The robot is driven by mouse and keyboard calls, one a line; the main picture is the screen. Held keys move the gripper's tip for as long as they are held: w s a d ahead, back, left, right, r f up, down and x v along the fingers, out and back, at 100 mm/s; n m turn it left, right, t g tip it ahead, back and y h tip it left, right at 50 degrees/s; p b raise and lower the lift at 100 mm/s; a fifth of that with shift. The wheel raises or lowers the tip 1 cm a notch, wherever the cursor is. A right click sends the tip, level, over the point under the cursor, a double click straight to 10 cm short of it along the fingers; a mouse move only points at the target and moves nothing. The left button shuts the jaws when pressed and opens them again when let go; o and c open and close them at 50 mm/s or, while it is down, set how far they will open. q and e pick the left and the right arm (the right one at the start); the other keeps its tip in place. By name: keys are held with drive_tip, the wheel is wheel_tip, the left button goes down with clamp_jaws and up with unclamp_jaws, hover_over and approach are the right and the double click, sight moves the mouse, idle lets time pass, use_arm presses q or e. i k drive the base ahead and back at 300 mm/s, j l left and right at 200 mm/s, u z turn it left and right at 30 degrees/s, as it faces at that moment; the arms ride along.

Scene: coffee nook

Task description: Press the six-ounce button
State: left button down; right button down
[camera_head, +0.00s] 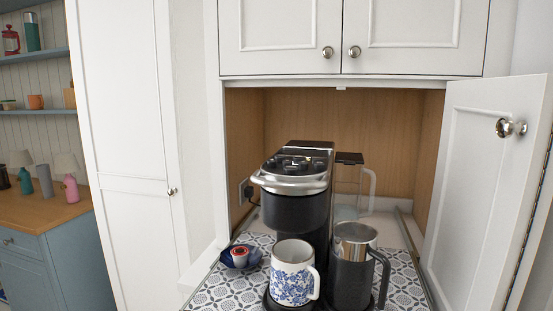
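A black and silver coffee machine (288,212) stands on a patterned surface in the wooden cabinet niche. Several dark round buttons show on its top panel (296,164), behind the silver front rim. Their labels are too small to read, so I cannot tell which is the six-ounce button. A white mug with blue flowers (291,275) stands upright under the machine's head, on its drip base. Neither of my grippers is in view.
A dark cup with a metal top (351,275) stands right of the mug. A blue dish (229,259) holding small pods lies to the left. A clear handled container (347,190) is behind. The cabinet door (480,190) stands open at right.

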sight(285, 164)
drive_tip(key=i+j, duration=0.25)
drive_tip(key=j, duration=0.15)
drive_tip(key=i+j, duration=0.2)
drive_tip(key=j, duration=0.15)
drive_tip(key=i+j, duration=0.25)
drive_tip(key=j, duration=0.15)
drive_tip(key=z, duration=1.15)
